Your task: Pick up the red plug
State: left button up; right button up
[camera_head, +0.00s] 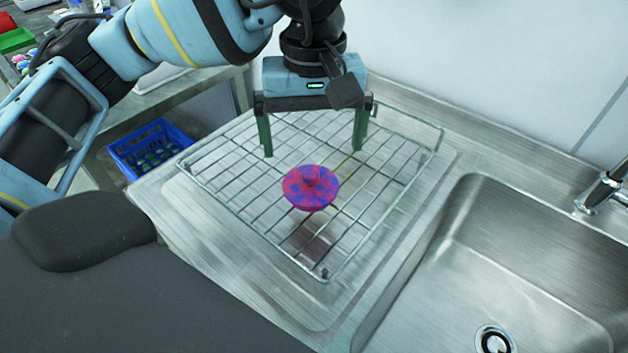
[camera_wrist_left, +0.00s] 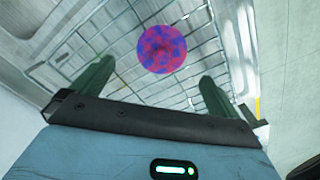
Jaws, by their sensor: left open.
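The red plug (camera_head: 310,188) is a round, knobbed disc mottled red and blue-purple. It rests on the wire rack (camera_head: 222,198) on the steel drainboard. It also shows in the left wrist view (camera_wrist_left: 161,49), near the top centre. My left gripper (camera_head: 312,152) is open above the rack, with its two green fingers wide apart and pointing down. The plug lies in front of the fingers in the head view, and beyond the fingertips in the left wrist view. Nothing is between the fingers. My right gripper is in neither view.
A steel sink (camera_head: 450,290) with a drain is at the right, with a tap (camera_head: 603,190) at its far edge. A white wall stands behind the rack. A blue crate (camera_head: 150,150) sits lower at the left. The rack around the plug is clear.

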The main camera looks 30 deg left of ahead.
aim_at(311, 173)
pick_arm(q)
jog(key=shift+f, duration=0.95)
jog(key=shift+a+f, duration=0.1)
jog(key=shift+f, duration=0.35)
notch_tip(311, 173, down, 5)
jog(key=shift+a+r+p, duration=0.1)
jog(key=shift+a+p, duration=0.05)
jog(key=shift+p, duration=0.15)
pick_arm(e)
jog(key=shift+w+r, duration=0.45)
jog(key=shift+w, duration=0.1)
pick_arm(q)
jog(key=shift+c, duration=0.3)
jog(key=c, duration=0.9)
jog(key=shift+r, duration=0.1)
